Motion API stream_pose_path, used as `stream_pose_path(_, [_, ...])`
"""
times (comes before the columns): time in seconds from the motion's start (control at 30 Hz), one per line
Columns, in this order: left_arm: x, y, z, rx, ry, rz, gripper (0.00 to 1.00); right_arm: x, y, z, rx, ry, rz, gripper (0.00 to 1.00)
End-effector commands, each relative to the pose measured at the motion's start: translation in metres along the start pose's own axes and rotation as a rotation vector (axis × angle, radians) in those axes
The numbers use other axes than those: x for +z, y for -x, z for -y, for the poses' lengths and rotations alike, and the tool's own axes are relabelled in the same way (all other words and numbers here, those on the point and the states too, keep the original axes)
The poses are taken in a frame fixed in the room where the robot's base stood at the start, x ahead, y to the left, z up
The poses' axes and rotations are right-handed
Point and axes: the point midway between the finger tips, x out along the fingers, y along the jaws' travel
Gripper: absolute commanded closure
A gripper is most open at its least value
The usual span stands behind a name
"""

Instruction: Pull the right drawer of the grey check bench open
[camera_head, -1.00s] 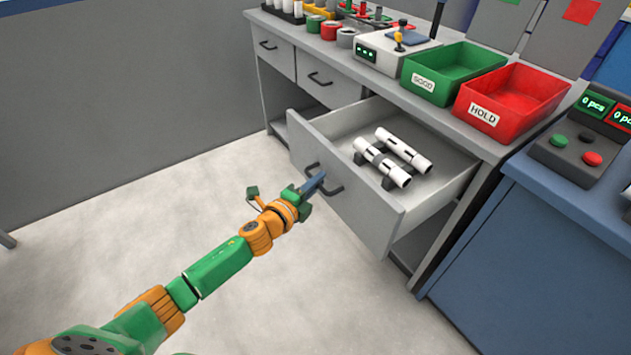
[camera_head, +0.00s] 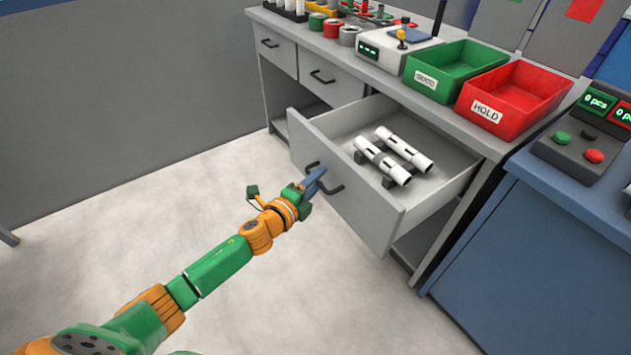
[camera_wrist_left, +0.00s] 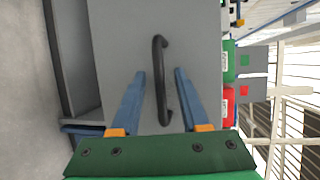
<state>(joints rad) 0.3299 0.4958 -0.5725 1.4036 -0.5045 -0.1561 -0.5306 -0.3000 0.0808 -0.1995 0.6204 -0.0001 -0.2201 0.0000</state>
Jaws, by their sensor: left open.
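The right drawer (camera_head: 366,200) of the grey check bench (camera_head: 292,30) stands pulled out, with its inside in view. Two white pipes (camera_head: 404,148) lie on dark supports inside it. Its dark bar handle (camera_head: 333,189) is on the front panel. My left gripper (camera_head: 316,181) is at that handle. In the left wrist view the blue fingers (camera_wrist_left: 160,95) are apart, one on each side of the handle (camera_wrist_left: 160,75), with gaps between. My right gripper is not in view.
On the bench top stand a green tray (camera_head: 410,84), a red tray (camera_head: 463,108) and a white device (camera_head: 385,68). Two closed drawers (camera_head: 275,48) are to the left. A blue bench (camera_head: 520,250) stands close on the right. The floor (camera_head: 190,180) in front is clear.

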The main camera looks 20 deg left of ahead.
Motion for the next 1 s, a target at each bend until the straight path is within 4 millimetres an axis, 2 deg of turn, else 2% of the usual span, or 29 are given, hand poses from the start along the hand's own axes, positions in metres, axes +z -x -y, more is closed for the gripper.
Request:
stream_pose_path(0.07, [0.001,0.006,0.0,0.002,0.0,0.001,0.55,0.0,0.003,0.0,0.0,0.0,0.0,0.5])
stream_pose_path(0.3, [0.0,0.05,0.001,0.003,-0.001,-0.001,0.55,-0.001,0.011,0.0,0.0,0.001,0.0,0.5])
stream_pose_path(0.43, [0.0,0.066,0.0,0.002,0.001,-0.001,0.55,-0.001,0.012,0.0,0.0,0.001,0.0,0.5])
stream_pose_path(0.9, [0.0,0.07,0.0,0.001,0.001,0.001,0.55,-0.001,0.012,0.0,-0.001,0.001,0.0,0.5])
stream_pose_path(0.97, [0.002,0.07,-0.009,0.02,0.025,0.011,0.55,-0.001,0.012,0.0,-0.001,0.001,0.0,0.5])
stream_pose_path(1.0, [0.006,0.071,-0.024,0.053,0.068,0.029,0.55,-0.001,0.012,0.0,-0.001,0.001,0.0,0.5])
